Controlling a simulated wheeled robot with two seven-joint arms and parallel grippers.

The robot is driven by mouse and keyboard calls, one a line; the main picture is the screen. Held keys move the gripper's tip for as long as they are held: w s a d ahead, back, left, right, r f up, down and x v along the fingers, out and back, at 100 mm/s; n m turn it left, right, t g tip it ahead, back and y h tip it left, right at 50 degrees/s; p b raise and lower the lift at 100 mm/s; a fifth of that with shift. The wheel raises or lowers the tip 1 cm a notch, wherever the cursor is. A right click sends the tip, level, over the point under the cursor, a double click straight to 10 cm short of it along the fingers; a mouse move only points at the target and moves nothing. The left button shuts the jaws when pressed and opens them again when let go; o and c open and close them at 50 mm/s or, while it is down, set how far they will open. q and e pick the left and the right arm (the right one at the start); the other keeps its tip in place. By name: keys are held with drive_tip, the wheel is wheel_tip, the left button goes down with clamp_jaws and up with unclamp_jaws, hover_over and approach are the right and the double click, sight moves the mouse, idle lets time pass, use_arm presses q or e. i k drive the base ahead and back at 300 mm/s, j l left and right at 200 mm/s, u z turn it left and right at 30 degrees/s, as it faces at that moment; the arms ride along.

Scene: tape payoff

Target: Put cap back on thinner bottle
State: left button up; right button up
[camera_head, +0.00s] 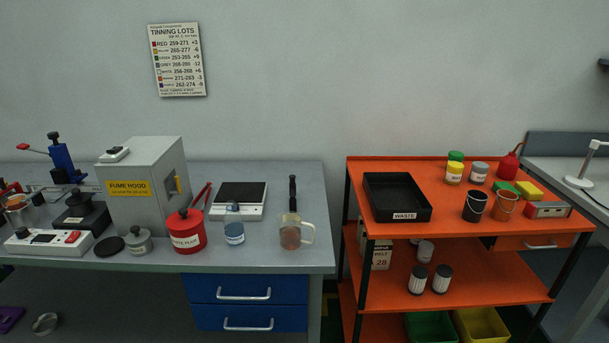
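I cannot tell for sure which container is the thinner bottle. A small grey canister with a pale label (138,242) stands upright at the front of the grey bench. A flat black disc (109,246) lies just left of it, apart from it; whether it is a cap is unclear. A blue-grey labelled jar (234,234) stands in front of the scale. A red bottle with a thin spout (508,166) stands at the back right of the orange cart. Neither of my grippers is in view.
The bench (275,261) also holds a fume hood (135,209), a red labelled pot (186,232), a scale (239,201) and a clear jug (291,237). The orange cart (450,215) holds a black waste tray (397,198) and several jars. A gap separates bench and cart.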

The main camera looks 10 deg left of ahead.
sight(233, 219)
drive_tip(key=i+l, duration=0.1)
drive_tip(key=i+l+u, duration=0.1)
drive_tip(key=u, duration=0.3)
drive_tip(key=i+l+u, duration=0.2)
drive_tip(key=u, duration=0.15)
drive_tip(key=i+l+u, duration=0.1)
drive_tip(key=u, duration=0.3)
drive_tip(key=l, duration=0.1)
